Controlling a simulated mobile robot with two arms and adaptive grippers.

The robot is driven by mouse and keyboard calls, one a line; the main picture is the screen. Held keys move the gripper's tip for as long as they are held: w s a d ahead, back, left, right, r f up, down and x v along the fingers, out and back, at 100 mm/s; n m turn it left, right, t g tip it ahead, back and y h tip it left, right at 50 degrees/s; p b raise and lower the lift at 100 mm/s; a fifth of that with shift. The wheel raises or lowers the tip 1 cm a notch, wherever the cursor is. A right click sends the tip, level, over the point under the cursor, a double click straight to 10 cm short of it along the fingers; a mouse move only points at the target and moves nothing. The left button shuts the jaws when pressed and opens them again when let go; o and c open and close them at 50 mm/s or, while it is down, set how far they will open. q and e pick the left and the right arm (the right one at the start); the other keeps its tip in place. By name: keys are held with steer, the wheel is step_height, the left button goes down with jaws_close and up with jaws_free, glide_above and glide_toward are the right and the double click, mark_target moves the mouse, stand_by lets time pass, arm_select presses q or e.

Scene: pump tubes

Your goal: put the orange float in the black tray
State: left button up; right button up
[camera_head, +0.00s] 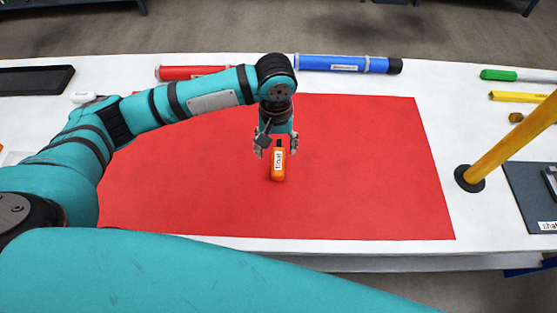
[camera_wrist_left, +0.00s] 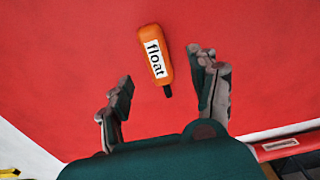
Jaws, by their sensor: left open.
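The orange float (camera_head: 278,166) lies on the red mat (camera_head: 370,170) near its middle, with a white label reading "float" and a black tip. It also shows in the left wrist view (camera_wrist_left: 155,50), ahead of and between my fingertips. My left gripper (camera_head: 276,150) is open above the float, its fingers apart and empty; the same gripper shows in the left wrist view (camera_wrist_left: 165,75). The black tray (camera_head: 35,80) lies at the far left of the white table and looks empty. My right gripper is not in view.
A red tube (camera_head: 190,72) and a blue tube (camera_head: 345,64) lie along the back of the table. A yellow post (camera_head: 515,137) on a black base stands at the right. Green-handled and yellow items (camera_head: 525,97) lie at the back right. The mat around the float is clear.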

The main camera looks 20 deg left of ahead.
mark_target(278, 160)
arm_select(q)
steer(key=shift+w+d+f+p, duration=0.1)
steer(key=shift+f+p, duration=0.1)
steer(key=shift+f, duration=1.55)
steer(key=shift+d+f+p, duration=0.1)
steer(key=shift+f+p, duration=0.05)
steer(key=shift+f, duration=1.55)
steer(key=c, duration=1.2)
